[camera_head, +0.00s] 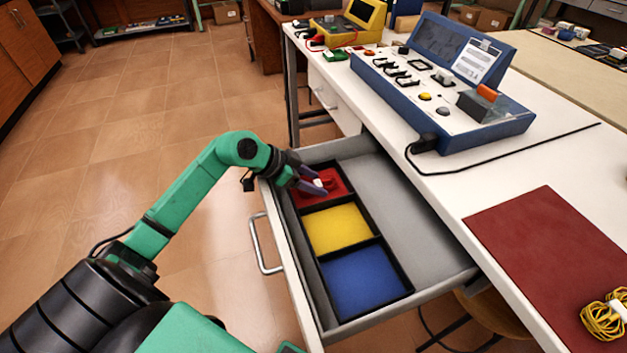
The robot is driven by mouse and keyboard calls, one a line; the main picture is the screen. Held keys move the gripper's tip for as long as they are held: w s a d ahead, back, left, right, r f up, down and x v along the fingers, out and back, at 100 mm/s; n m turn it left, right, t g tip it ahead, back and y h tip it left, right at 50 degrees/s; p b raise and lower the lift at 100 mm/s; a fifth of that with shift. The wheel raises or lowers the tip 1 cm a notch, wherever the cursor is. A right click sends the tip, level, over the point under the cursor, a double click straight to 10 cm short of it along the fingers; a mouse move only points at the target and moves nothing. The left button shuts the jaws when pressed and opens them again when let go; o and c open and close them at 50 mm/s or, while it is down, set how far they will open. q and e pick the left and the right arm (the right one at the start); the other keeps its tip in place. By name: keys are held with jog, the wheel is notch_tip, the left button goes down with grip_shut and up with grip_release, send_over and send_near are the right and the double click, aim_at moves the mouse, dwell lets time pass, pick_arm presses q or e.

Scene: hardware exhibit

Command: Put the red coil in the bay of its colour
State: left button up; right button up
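The drawer (417,241) is pulled out and holds a black-edged tray with a red bay (342,192) at the far end, a yellow bay (338,229) in the middle and a blue bay (365,283) at the near end. The red coil (328,179), with a white band, is in the red bay, partly hidden by my gripper. My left gripper (321,185) reaches in over the red bay. Its fingers are spread, one on each side of the coil's white band; contact is unclear. My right gripper is not in view.
A yellow coil (604,317) lies on the dark red mat (545,255) at the right of the white bench. A blue instrument case (485,135) with a black cable stands behind. A yellow meter (350,24) is farther back. The drawer's right part is empty.

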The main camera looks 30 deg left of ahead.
pick_arm(q)
jog(key=shift+r, duration=0.1)
jog(key=p+v, duration=0.1)
jog(key=v, duration=1.1)
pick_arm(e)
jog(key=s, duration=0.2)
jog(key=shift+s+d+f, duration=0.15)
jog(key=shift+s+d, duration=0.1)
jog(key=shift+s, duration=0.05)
pick_arm(q)
jog(key=shift+r, duration=0.1)
